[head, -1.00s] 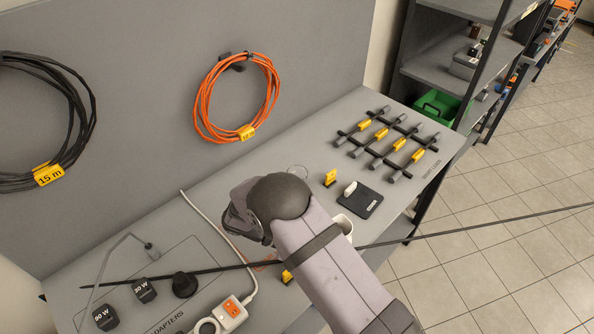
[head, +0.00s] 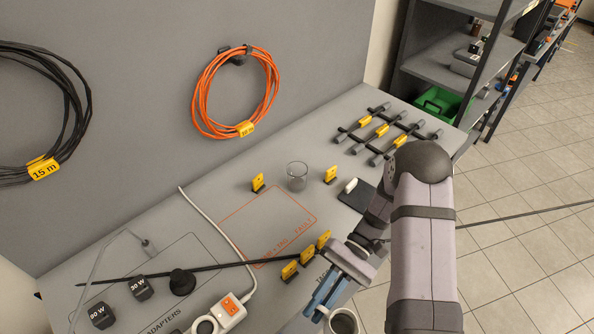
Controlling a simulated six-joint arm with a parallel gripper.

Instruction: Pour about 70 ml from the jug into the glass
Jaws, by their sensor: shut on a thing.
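The clear glass (head: 297,177) stands upright on the grey bench between two yellow tags and looks empty. The jug (head: 331,316) is at the bottom edge of the head view, with a pale rim and dark contents; its lower part is cut off by the frame. My gripper (head: 324,298) has blue fingers and is shut on the jug at its near-left side. The exact grip point and whether the jug touches the bench are hidden. The glass is well behind the jug, up and to the left in the picture.
Yellow tags (head: 306,256) stand in a row between jug and glass, beside an orange-outlined area (head: 262,222). A long black rod (head: 215,268) crosses the bench. A dark pad (head: 357,197) with a white piece lies right of the glass.

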